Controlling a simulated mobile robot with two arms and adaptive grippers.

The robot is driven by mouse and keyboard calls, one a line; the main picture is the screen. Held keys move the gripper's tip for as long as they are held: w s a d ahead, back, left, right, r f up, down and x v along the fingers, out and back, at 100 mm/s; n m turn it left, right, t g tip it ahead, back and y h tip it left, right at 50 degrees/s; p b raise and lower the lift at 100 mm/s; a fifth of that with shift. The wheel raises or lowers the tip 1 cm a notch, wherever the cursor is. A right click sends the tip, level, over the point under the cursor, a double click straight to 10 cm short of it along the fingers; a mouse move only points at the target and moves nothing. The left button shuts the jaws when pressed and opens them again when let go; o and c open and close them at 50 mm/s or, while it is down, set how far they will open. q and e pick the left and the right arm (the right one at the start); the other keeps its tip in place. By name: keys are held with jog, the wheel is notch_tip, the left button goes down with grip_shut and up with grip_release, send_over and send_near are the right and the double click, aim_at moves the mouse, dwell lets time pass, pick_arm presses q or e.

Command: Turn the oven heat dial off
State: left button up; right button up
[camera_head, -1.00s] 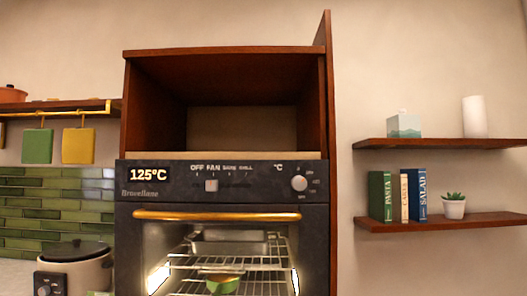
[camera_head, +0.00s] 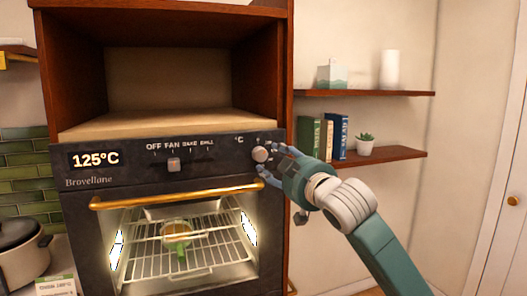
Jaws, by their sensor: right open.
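The oven (camera_head: 110,183) has a dark control panel with a lit display (camera_head: 95,160) reading 125°C. A squarish mode knob (camera_head: 173,164) sits further left under the words OFF, FAN, BAKE and GRILL. My right gripper (camera_head: 268,161) comes in from the right, open, with its fingers around or just in front of the heat dial, one above and one below. I cannot tell if they touch it. The dial's scale is partly hidden by the fingers. My left gripper is not in view.
A gold handle (camera_head: 175,194) runs across the oven door below the panel. Wooden shelves (camera_head: 375,155) with books and a plant are to the right. A slow cooker (camera_head: 22,255) stands at the lower left.

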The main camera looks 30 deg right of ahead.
aim_at(262, 157)
jog(key=w, duration=0.2)
jog(key=w+p, duration=0.1)
jog(key=w, duration=0.2)
jog(key=shift+a+r+p, duration=0.1)
jog(key=shift+r+p, duration=0.1)
jog(key=shift+p, duration=0.1)
jog(key=shift+w+d+f, duration=0.2)
jog(key=shift+w+d, duration=0.15)
jog(key=shift+w, duration=0.3)
jog(key=shift+a, duration=0.1)
jog(key=shift+c, duration=0.5)
jog(key=c, duration=1.1)
